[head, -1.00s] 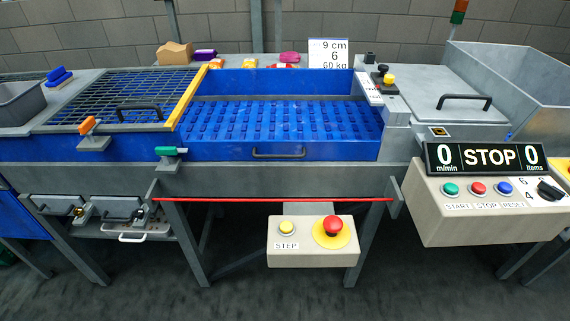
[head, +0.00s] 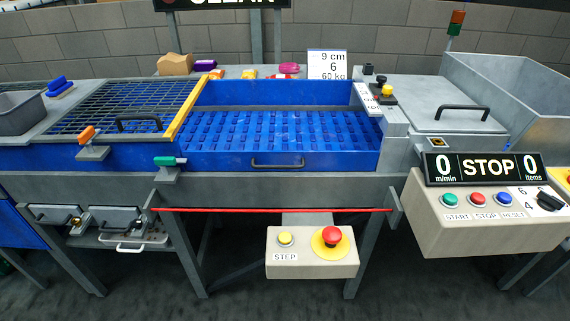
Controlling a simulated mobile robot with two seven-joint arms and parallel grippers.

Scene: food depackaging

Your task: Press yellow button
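A small round yellow button (head: 285,239) sits on a beige box (head: 312,265) below the front of the machine, above a label reading STEP. Right of it on the same box is a large red mushroom button (head: 331,236) on a yellow disc. Another yellow knob (head: 387,90) stands on a dark base at the machine's right upper side. Neither of my grippers shows in the head view.
A red bar (head: 275,210) runs across the machine's front, above the beige box. A control panel (head: 490,215) with green, red and blue buttons juts out at right, under a display (head: 485,168) reading STOP. Dark floor lies open in front.

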